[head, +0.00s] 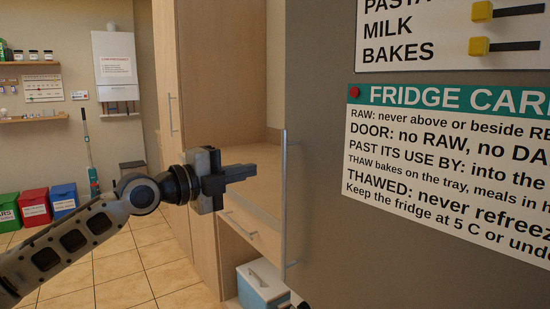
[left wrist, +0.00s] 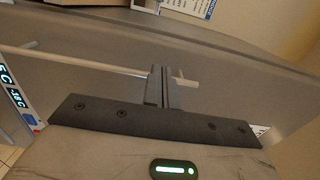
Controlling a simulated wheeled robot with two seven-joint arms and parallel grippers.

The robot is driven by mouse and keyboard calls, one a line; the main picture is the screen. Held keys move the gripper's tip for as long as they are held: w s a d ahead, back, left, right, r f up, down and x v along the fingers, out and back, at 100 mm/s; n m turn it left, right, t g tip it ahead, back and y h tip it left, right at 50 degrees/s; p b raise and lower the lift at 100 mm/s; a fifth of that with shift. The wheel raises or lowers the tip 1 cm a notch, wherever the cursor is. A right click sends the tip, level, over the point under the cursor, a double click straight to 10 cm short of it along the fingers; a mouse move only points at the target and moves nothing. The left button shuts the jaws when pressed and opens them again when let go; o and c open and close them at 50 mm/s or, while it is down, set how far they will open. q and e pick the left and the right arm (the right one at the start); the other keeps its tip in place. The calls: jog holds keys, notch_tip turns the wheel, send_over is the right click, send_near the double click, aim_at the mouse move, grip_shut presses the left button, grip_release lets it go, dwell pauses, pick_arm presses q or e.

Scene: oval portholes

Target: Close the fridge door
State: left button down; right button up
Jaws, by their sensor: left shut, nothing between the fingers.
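The fridge door (head: 330,240) is a large grey panel filling the right of the head view, with notices on its face. Its upright silver handle (head: 285,205) is at the panel's left edge. My left gripper (head: 246,172) is shut and empty, pointing right toward the handle, and looks a little to the left of it. In the left wrist view the shut fingers (left wrist: 162,88) stand in front of the handle bar (left wrist: 90,61), with grey panel behind; I cannot tell whether they touch it. How far the door stands open is not clear. My right gripper is not seen.
Behind my left gripper are a tall wooden cabinet (head: 212,90) and a low wooden counter (head: 262,190). A blue and white cool box (head: 262,286) sits below the counter. Coloured bins (head: 34,206) stand far left. Tiled floor (head: 140,262) is clear between.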

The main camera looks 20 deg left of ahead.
pick_arm(q)
jog(key=p+x, duration=0.1)
jog(key=x, duration=0.6)
jog(key=shift+w+d+p, duration=0.25)
jog(key=shift+w+p, duration=0.1)
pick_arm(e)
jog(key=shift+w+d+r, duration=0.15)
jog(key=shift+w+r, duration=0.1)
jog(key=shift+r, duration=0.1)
pick_arm(q)
jog(key=shift+f, duration=0.15)
